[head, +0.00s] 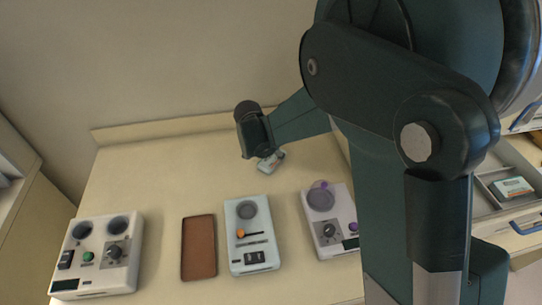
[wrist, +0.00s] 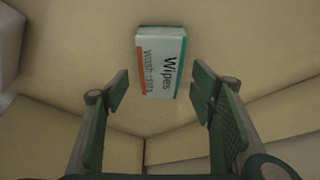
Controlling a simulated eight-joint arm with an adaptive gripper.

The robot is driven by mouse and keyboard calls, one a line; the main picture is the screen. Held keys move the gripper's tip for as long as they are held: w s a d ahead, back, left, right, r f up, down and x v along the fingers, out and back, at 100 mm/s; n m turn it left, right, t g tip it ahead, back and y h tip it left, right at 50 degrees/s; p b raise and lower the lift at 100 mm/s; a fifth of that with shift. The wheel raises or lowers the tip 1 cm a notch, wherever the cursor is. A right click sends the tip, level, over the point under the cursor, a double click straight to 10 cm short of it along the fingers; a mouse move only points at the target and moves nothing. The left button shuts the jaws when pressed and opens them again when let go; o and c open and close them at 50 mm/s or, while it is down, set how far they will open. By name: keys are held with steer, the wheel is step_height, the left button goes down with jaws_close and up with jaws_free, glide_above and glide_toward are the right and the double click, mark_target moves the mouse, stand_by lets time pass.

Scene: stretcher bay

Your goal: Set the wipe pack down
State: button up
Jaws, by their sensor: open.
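The wipe pack (wrist: 160,62) is a small white box with an orange stripe, a green edge and the word "Wipes". It lies on the cream counter (head: 150,165). In the wrist view it sits ahead of and between my two open fingers (wrist: 160,100), with a gap on each side. In the head view the wipe pack (head: 270,162) shows just below my gripper (head: 259,153), partly hidden by it. My gripper is open and does not hold the pack.
A brown tray (head: 199,248) lies near the front. White devices stand at the left (head: 98,255), centre (head: 250,236) and right (head: 329,219). A drawer with another small box (head: 513,187) is at the far right. The counter's back left is clear.

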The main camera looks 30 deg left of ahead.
steer(key=v, duration=1)
steer(key=shift+s, duration=0.1)
stand_by(0.7)
steer(key=w+d+r, duration=0.2)
steer(key=d+r, duration=0.3)
steer(key=d, duration=0.7)
steer(key=w+d+r, duration=0.1)
steer(key=d+r, duration=0.4)
steer(key=d, duration=0.7)
steer(key=w+d+r, duration=0.2)
steer(key=d+r, duration=0.3)
steer(key=d, duration=0.7)
steer(key=s+d+t, duration=0.1)
steer(key=s+d, duration=0.4)
steer(key=d, duration=0.5)
steer(key=s+d+t, duration=0.1)
steer(key=s+d, duration=0.5)
steer(key=d, duration=0.3)
steer(key=s+d, duration=0.6)
steer(key=d, duration=0.4)
steer(key=shift+d+r+t, duration=0.2)
steer(key=shift+d+t, duration=0.1)
steer(key=shift+t, duration=0.1)
steer(key=shift+s, duration=0.15)
